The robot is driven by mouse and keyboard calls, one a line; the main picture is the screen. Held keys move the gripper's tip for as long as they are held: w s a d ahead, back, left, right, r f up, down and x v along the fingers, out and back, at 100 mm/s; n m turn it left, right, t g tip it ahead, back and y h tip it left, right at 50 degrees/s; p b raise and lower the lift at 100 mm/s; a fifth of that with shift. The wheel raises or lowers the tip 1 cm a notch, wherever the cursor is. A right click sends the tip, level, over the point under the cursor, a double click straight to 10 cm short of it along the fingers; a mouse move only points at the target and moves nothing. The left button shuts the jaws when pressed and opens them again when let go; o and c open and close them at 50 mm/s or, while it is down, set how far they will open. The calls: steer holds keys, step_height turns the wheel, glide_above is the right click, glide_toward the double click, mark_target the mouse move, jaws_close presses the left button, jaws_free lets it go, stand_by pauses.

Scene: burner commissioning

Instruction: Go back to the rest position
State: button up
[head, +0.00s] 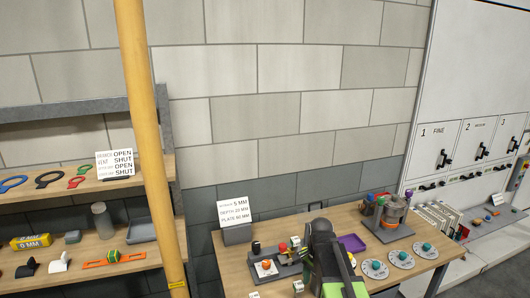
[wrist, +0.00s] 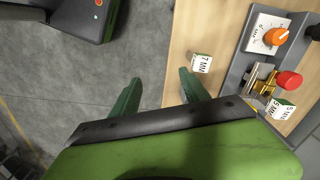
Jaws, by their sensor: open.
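My gripper (wrist: 160,84) shows in the wrist view with its two green fingers apart and nothing between them. The fingers hang over the front edge of a wooden bench (wrist: 208,30), with grey floor under the left one. A small block marked 7 MM (wrist: 201,63) lies on the bench just right of the right fingertip, apart from it. In the head view my black and green arm is at the bottom middle, in front of the bench (head: 437,246); the fingertips cannot be made out there.
A grey fixture with a red knob (wrist: 289,79) and an orange knob (wrist: 276,37) stands right of the gripper. A yellow post (head: 147,140) rises left of the bench, before shelves with tools. Round plates (head: 401,259) lie right of my arm. Open floor (wrist: 70,75) lies left.

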steer(key=s+f+n+b, duration=0.4)
steer(key=s+f+n, duration=0.3)
steer(key=s+n, duration=0.2)
steer(key=shift+n+b, duration=0.3)
steer(key=shift+n, duration=0.5)
